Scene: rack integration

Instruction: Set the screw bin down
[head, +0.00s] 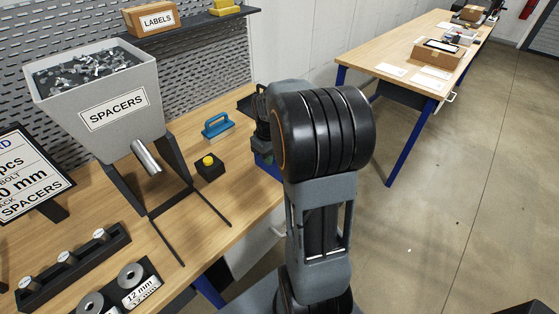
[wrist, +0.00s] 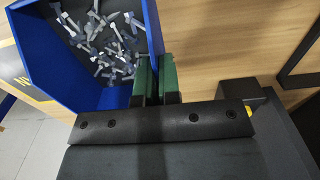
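The screw bin (wrist: 38,48) is a blue open bin with several loose silver screws inside, at the upper left of the wrist view. My gripper (wrist: 157,80) has green finger pads on either side of the bin's right wall, and it looks shut on that wall. In the head view my arm hides most of the gripper and the bin; a small blue patch (head: 266,166) beside the arm at the bench's right edge looks like part of the bin. Whether the bin's underside touches the bench cannot be seen.
The wooden bench (head: 215,232) holds a grey SPACERS hopper (head: 113,110), a yellow-button box (head: 209,167), a blue-handled tool (head: 217,127) and a black rack of cylinders (head: 72,268). A second table (head: 385,58) stands at the back right. Open floor lies to the right.

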